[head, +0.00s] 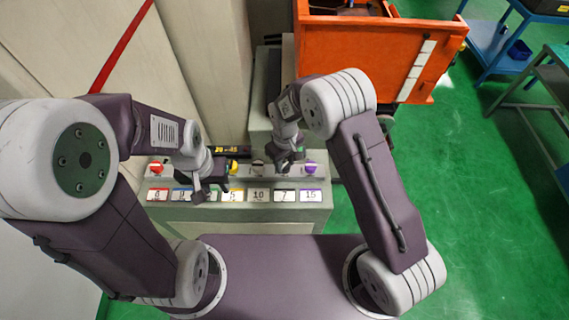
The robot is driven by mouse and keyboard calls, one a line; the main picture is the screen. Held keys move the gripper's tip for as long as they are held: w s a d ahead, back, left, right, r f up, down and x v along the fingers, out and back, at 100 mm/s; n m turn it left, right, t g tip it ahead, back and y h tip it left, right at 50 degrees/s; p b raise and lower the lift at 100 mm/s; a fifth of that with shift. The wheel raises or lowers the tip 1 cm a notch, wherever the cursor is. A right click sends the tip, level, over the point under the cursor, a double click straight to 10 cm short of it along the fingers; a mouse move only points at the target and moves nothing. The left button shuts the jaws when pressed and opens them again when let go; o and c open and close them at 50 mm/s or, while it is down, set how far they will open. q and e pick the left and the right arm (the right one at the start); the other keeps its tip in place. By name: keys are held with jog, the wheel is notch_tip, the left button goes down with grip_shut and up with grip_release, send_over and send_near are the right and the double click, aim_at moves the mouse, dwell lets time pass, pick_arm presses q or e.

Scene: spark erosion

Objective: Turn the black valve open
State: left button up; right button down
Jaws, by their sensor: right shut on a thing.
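A grey valve panel (240,213) stands in front of me with a row of coloured knobs and numbered labels. My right gripper (285,166) is over the panel, at the knob above the label reading 7. It is shut on that knob, the black valve, which it mostly hides, so its turn angle cannot be read. My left gripper (211,192) hovers over the left-middle of the panel with its fingers apart and nothing seen between them. It hides some knobs and labels there.
A red knob (155,167) is at the panel's left end. A yellow knob (236,167) and a grey-brown knob (258,167) are left of my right gripper; a purple knob (310,167) is right of it. An orange cabinet (350,50) stands behind.

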aim_at(285, 165)
jog(key=n, duration=0.4)
jog(key=shift+b, duration=0.4)
jog(key=shift+w+n, duration=0.1)
jog(key=shift+n, duration=2)
jog(key=shift+r, duration=0.1)
jog(key=c, duration=1.1)
grip_release()
jog(key=shift+o, duration=0.9)
jog(key=shift+b, duration=0.3)
jog(key=shift+r, duration=0.35)
notch_tip(285, 165, up, 8)
jog(key=b, duration=0.2)
jog(key=shift+r, duration=0.15)
